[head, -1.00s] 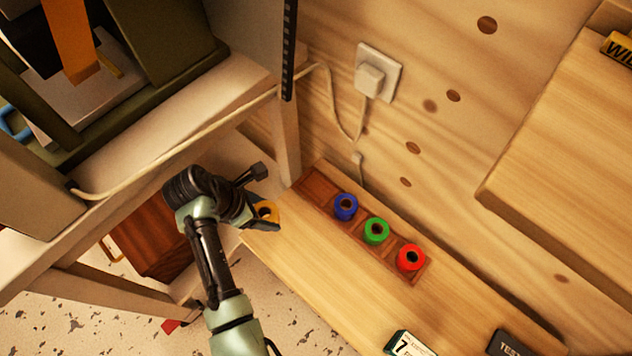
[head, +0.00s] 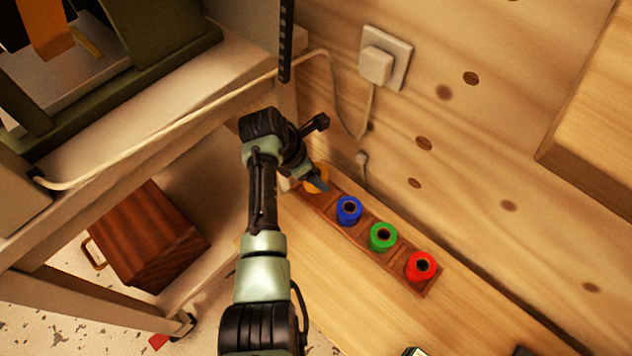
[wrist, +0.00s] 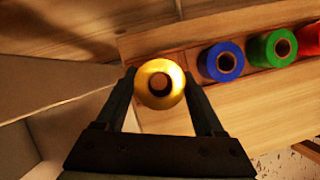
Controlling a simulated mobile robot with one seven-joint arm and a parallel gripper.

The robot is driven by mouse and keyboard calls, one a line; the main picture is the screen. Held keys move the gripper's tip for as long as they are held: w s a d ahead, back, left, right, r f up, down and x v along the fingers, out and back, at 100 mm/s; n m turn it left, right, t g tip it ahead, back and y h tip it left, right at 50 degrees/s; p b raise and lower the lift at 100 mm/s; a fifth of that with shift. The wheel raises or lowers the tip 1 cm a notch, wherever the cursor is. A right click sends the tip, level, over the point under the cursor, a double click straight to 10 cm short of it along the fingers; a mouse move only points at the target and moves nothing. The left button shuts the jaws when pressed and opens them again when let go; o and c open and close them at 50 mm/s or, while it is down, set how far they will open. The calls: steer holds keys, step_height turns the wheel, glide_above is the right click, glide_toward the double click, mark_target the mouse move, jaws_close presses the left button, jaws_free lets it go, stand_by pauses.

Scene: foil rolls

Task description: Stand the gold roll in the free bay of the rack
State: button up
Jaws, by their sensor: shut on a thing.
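The gold roll (wrist: 152,77) is upright between the two fingers of my gripper (wrist: 162,84) in the wrist view, its open core facing the camera. In the head view the gold roll (head: 317,180) shows partly behind my gripper (head: 313,180), at the far left end of the wooden rack (head: 394,267). The left bay lies under or beside the roll; I cannot tell whether the roll touches its floor. The blue roll (head: 349,210), green roll (head: 383,236) and red roll (head: 422,266) stand upright in the other bays, blue nearest the gold one.
A white shelf unit (head: 150,130) with a cable stands close on the left of my arm. The wooden wall with a socket (head: 384,58) rises behind the rack. The bench (head: 380,310) in front of the rack is mostly clear. A brown wooden box (head: 150,235) sits low left.

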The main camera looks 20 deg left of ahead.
step_height(320, 180, down, 4)
steer(key=shift+r+b, duration=0.1)
steer(key=shift+b, duration=0.8)
steer(key=shift+w, duration=0.2)
steer(key=shift+r, duration=0.1)
steer(key=o, duration=1.5)
steer(key=shift+d+f, duration=0.1)
steer(key=shift+f, duration=0.1)
steer(key=shift+c, duration=0.2)
steer(key=p+v, duration=0.5)
steer(key=v, duration=0.7)
steer(key=shift+r+p, duration=0.2)
steer(key=shift+p, duration=0.15)
